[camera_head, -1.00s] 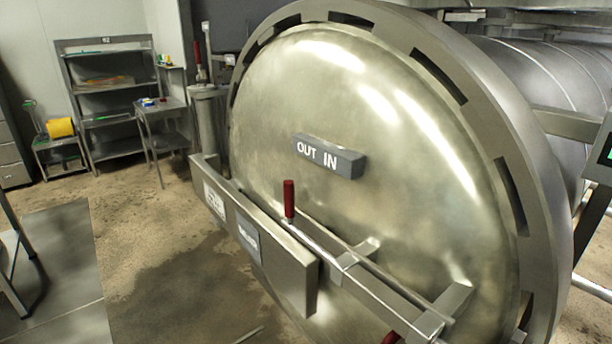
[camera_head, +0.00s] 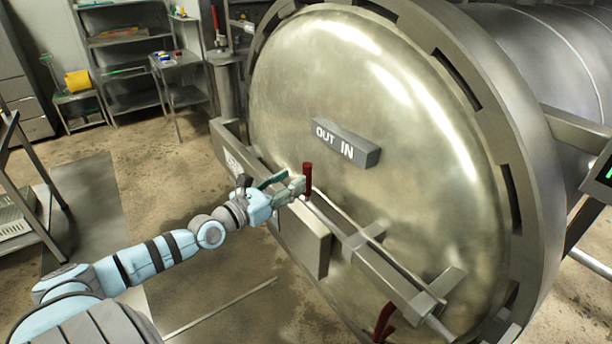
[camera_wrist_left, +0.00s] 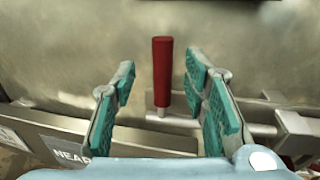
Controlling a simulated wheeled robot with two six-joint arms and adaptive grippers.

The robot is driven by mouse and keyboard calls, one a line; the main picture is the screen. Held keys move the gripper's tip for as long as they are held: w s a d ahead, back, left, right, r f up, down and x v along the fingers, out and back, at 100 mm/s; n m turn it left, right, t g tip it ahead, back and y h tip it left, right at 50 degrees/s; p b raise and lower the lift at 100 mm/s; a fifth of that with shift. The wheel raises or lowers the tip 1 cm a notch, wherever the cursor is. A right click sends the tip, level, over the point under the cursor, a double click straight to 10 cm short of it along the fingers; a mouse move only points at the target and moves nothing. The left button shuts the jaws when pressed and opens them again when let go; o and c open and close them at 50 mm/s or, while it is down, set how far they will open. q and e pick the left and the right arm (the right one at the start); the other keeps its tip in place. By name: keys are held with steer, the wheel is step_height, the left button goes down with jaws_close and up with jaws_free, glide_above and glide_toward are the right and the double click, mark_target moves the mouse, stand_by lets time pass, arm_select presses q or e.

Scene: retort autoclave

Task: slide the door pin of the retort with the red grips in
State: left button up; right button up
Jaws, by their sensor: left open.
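The retort's round steel door (camera_head: 400,130) fills the middle of the head view, with a grey "OUT IN" block (camera_head: 345,143) on it. The door pin (camera_head: 325,208) is a steel rod lying across the lower door. One upright red grip (camera_head: 307,180) stands at its left end, and another red grip (camera_head: 383,322) is low at the right. My left gripper (camera_head: 300,187) is open at the left red grip. In the left wrist view the red grip (camera_wrist_left: 162,75) stands between the two teal-padded fingers (camera_wrist_left: 160,105), with gaps on both sides. My right gripper is not seen.
A grey bar with a boxy end (camera_head: 300,240) runs along the door front, below the pin. Shelves (camera_head: 125,55) and a small table (camera_head: 180,80) stand at the back left. A table frame (camera_head: 25,180) is at the left edge. Floor between is open.

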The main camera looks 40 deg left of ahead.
mark_target(306, 174)
arm_select(q)
steer(key=w, duration=0.2)
steer(key=w+b, duration=0.1)
steer(key=w+d, duration=0.1)
steer(key=w, duration=0.1)
steer(key=shift+w+f+b, duration=0.1)
steer(key=shift+w+b, duration=0.25)
steer(key=shift+b, duration=0.05)
steer(key=shift+w, duration=0.5)
steer(key=shift+s+r, duration=0.1)
steer(key=shift+r, duration=0.1)
steer(key=shift+c, duration=0.5)
jaws_close()
